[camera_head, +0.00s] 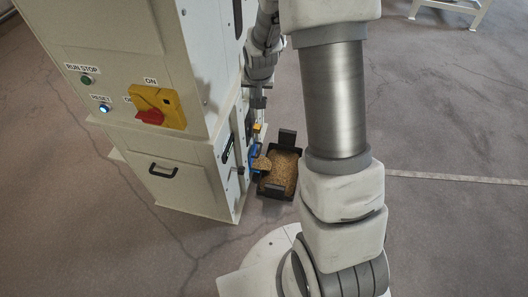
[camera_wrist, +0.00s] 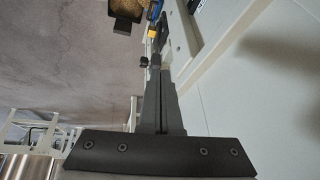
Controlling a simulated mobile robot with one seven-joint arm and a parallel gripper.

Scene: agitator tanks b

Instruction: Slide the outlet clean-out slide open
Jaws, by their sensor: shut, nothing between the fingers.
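The outlet (camera_head: 260,163) is low on the side of the cream machine, a blue-edged opening with grain at it. A small yellow part (camera_head: 257,128) sits just above it; I cannot tell for certain which part is the clean-out slide. The blue part (camera_wrist: 156,9) and the yellow part (camera_wrist: 152,33) also show at the top of the wrist view. My gripper (camera_wrist: 154,68) is shut and empty, close beside the machine's side wall, its tips pointing toward these parts. In the head view the gripper (camera_head: 258,101) is small, above the outlet; contact cannot be made out.
A black tray (camera_head: 272,187) full of grain stands on the floor under the outlet. The machine's front carries a red and yellow switch (camera_head: 158,106) and a black handle (camera_head: 162,171). Open floor lies right of the tray. My arm covers part of the view.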

